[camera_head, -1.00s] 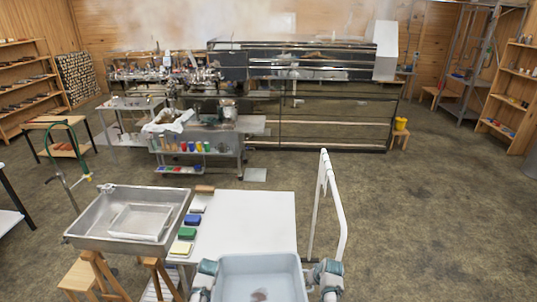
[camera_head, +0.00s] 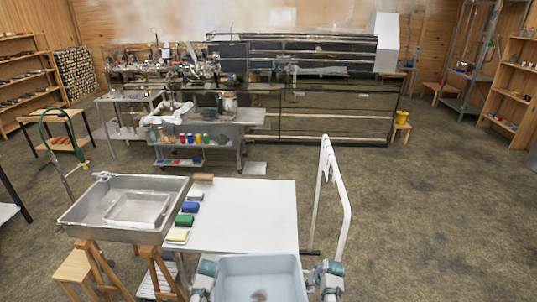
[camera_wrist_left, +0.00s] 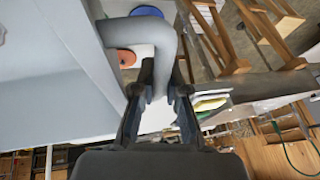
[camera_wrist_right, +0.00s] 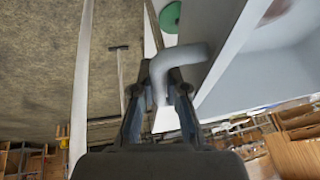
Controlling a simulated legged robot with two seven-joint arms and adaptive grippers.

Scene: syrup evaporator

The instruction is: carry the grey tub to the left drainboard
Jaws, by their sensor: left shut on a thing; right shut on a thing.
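The grey tub (camera_head: 262,264) is at the bottom centre of the head view, between my two grippers, with a dark brownish patch on its floor. My left gripper (camera_head: 206,272) is at its left side; in the left wrist view its fingers (camera_wrist_left: 158,98) are shut on a bent grey handle (camera_wrist_left: 163,50). My right gripper (camera_head: 328,270) is at its right side; in the right wrist view its fingers (camera_wrist_right: 158,92) are shut on the other bent handle (camera_wrist_right: 180,56). A white drainboard surface (camera_head: 245,212) lies just beyond the tub, right of the metal sink (camera_head: 88,208).
A wooden stool (camera_head: 74,268) is below the sink. Open floor (camera_head: 430,220) lies to the right.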

